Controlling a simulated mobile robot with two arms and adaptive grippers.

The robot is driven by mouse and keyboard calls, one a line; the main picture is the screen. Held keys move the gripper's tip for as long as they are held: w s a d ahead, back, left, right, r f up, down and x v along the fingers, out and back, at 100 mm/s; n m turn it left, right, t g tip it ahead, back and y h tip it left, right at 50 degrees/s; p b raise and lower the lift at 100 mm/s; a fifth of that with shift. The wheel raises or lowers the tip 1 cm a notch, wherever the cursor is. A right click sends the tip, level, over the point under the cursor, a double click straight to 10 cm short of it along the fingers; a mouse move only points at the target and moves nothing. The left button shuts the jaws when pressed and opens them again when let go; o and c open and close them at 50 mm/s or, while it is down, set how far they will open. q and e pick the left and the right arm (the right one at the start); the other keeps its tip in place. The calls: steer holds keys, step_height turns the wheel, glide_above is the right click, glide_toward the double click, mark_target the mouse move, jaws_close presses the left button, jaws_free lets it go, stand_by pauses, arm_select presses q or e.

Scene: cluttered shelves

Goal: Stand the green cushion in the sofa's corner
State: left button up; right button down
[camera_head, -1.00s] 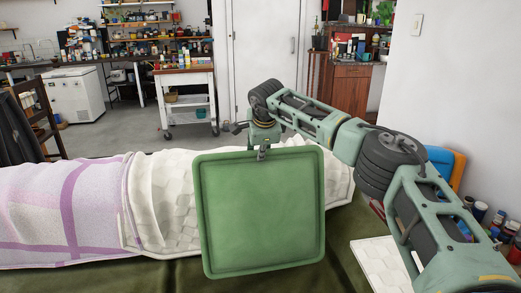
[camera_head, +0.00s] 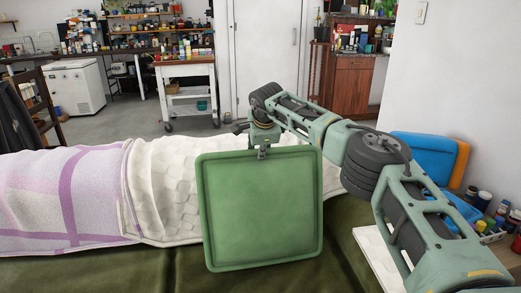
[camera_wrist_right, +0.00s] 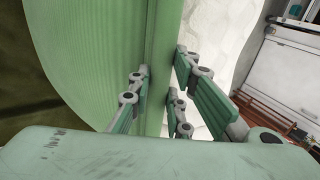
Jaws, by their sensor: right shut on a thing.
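The green cushion (camera_head: 262,208), a square with a raised rim, hangs nearly upright in front of the sofa's back. My right gripper (camera_head: 262,152) is shut on the middle of its top edge. In the right wrist view the fingers (camera_wrist_right: 160,88) sit on both sides of the cushion (camera_wrist_right: 95,50). The sofa has an olive-green seat (camera_head: 170,272), and white and lilac covers (camera_head: 70,195) lie over its back. The cushion's lower edge appears over the seat; I cannot tell if it touches. My left gripper is out of view.
Blue and orange objects (camera_head: 430,150) lean by the wall at the right, near my right arm. Several small bottles (camera_head: 485,205) stand on a side table there. A white patterned piece (camera_head: 378,255) lies below my arm. The seat left of the cushion is clear.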

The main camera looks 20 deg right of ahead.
steer(key=c, duration=1.5)
jaws_free()
steer(key=shift+c, duration=0.2)
steer(key=shift+r, duration=0.1)
steer(key=shift+s+a+r, duration=0.1)
steer(key=shift+s+r, duration=0.1)
steer(key=shift+r, duration=0.05)
steer(key=v, duration=0.3)
steer(key=shift+s+r+p, duration=0.15)
steer(key=shift+r+p, duration=0.1)
steer(key=shift+p, duration=0.15)
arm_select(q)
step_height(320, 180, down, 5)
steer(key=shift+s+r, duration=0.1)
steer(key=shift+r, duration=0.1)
arm_select(e)
steer(key=v, duration=0.2)
steer(key=shift+s+a+r, duration=0.1)
steer(key=shift+s+r, duration=0.1)
steer(key=shift+r, duration=0.05)
